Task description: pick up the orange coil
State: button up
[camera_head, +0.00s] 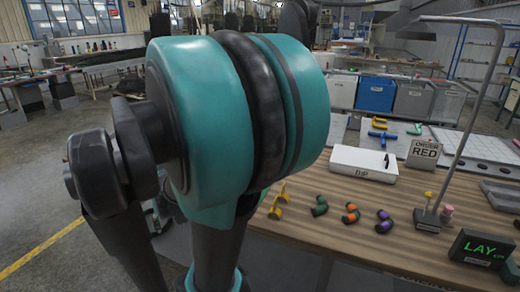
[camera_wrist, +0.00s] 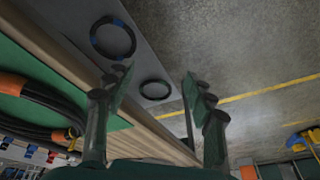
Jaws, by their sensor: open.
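In the wrist view, a black hose coil with orange bands (camera_wrist: 12,84) lies at the left edge on a green surface (camera_wrist: 45,60), partly cut off by the frame. My gripper (camera_wrist: 155,105) is open and empty, its two fingers apart in the lower middle. The orange-banded coil is to the left of the fingers and not touching them. The head view does not show this coil or my gripper clearly; my large teal arm joint fills its middle.
A blue-banded coil (camera_wrist: 112,38) and another dark coil (camera_wrist: 155,90) lie on a grey surface. In the head view, a wooden table (camera_head: 330,255) carries short pieces, one orange-banded (camera_head: 351,213), a white box (camera_head: 363,163), an "ORDER RED" sign (camera_head: 423,153) and a metal stand (camera_head: 468,115).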

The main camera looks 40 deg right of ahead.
jog(key=d+r+m+g, duration=0.1)
jog(key=d+r+m, duration=0.4)
jog(key=d, duration=0.7)
jog(key=s+d+r+m, duration=0.1)
jog(key=d+r+m, duration=0.3)
jog(key=d, duration=0.7)
jog(key=d+r+m+g, duration=0.1)
jog(key=d+r+m, duration=0.4)
jog(key=d, duration=0.7)
jog(key=f, duration=0.5)
jog(key=w+f, duration=0.1)
jog(key=f, duration=1.1)
jog(key=shift+w+a, duration=0.1)
jog(key=shift+w, duration=0.25)
jog(key=shift+r, duration=0.1)
grip_shut()
grip_release()
jog(key=shift+r, duration=0.1)
